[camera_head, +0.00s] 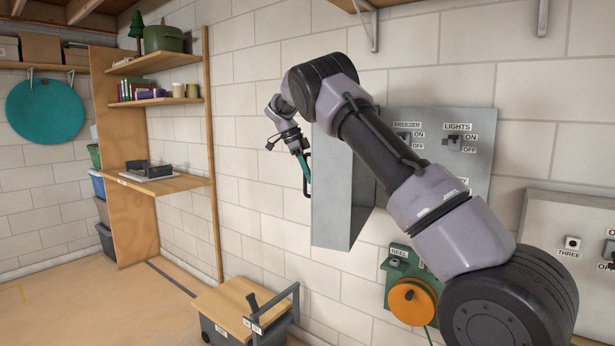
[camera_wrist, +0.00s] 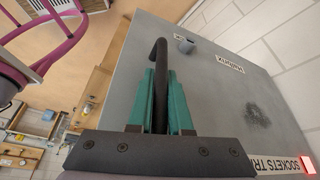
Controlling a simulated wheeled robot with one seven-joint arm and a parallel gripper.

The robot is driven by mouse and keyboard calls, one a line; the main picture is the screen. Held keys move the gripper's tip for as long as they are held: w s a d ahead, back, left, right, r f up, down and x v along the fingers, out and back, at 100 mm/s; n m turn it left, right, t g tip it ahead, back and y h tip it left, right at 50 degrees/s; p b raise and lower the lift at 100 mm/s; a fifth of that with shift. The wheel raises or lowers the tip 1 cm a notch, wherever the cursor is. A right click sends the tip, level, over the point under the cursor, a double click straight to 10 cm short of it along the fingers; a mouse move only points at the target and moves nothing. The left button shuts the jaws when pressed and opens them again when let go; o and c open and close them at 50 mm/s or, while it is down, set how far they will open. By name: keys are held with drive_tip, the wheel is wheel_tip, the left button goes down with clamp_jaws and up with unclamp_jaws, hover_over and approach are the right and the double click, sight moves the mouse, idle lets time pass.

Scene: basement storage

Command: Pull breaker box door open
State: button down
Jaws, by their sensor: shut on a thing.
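The grey breaker box door (camera_head: 331,190) stands swung out from the wall at a wide angle, left of the grey switch panel (camera_head: 480,165). That panel shows switches labelled FREEZER and LIGHTS. My gripper (camera_head: 305,175) is at the door's left edge. In the wrist view the teal fingers of my gripper (camera_wrist: 160,80) are closed around the dark bar handle (camera_wrist: 158,52). The door's face (camera_wrist: 215,85) fills the right side there, with a label reading SOCKETS TR and a red light (camera_wrist: 307,164). My arm hides part of the panel.
A green reel with an orange drum (camera_head: 411,300) hangs below the panel. A second grey panel (camera_head: 560,230) is at the right. A wooden-topped cart (camera_head: 240,305) stands on the floor below the door. Wall shelves (camera_head: 155,182) are at the left. The floor at left is clear.

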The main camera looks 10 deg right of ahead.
drive_tip(key=shift+a, duration=0.1)
drive_tip(key=c, duration=0.8)
unclamp_jaws()
drive_tip(key=shift+c, duration=0.2)
drive_tip(key=s+v, duration=0.1)
drive_tip(key=v, duration=0.9)
drive_tip(key=shift+w+r, duration=0.4)
drive_tip(key=shift+w, duration=0.05)
drive_tip(key=shift+a, duration=0.1)
